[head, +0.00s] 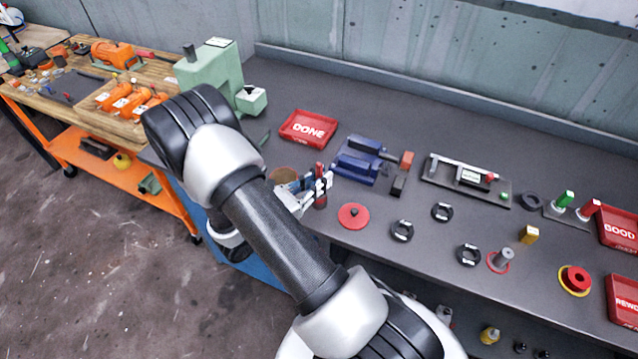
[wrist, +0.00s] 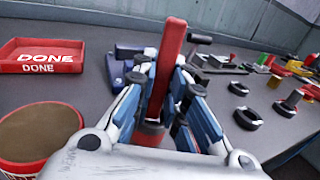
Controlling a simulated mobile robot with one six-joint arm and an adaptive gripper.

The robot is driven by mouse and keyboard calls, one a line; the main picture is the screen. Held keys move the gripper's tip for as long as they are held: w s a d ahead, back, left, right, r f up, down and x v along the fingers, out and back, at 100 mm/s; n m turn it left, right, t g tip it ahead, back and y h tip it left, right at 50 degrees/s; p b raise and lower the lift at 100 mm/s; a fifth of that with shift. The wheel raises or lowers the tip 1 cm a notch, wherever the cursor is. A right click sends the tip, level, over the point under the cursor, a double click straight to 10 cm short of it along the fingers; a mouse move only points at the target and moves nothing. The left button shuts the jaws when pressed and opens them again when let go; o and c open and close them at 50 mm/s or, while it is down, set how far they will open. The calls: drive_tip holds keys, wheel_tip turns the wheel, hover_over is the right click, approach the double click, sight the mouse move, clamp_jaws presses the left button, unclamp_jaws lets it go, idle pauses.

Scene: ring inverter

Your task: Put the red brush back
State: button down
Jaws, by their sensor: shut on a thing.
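My gripper (head: 317,186) is shut around the red brush (head: 321,169) above the dark bench, left of the red disc. In the wrist view the brush (wrist: 171,52) stands nearly upright between the fingers of my gripper (wrist: 160,105), its handle rising above them. A darker red lower part shows between the fingers; its lowest end is hidden by my gripper. I cannot tell whether the brush touches the bench. A round pot (wrist: 40,135) with a red side and brown contents is at the lower left of the wrist view, apart from the brush. It also shows beside my gripper in the head view (head: 284,174).
A red DONE tray (head: 309,128) is behind the pot. A blue vise-like fixture (head: 358,160) is close behind my gripper. A red disc (head: 353,216) and several black rings (head: 402,231) lie to the right. A stand with green and red handles (head: 566,212) is at the far right.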

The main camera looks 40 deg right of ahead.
drive_tip(key=shift+f, duration=0.25)
drive_tip(key=shift+f, duration=0.15)
drive_tip(key=c, duration=1.6)
unclamp_jaws()
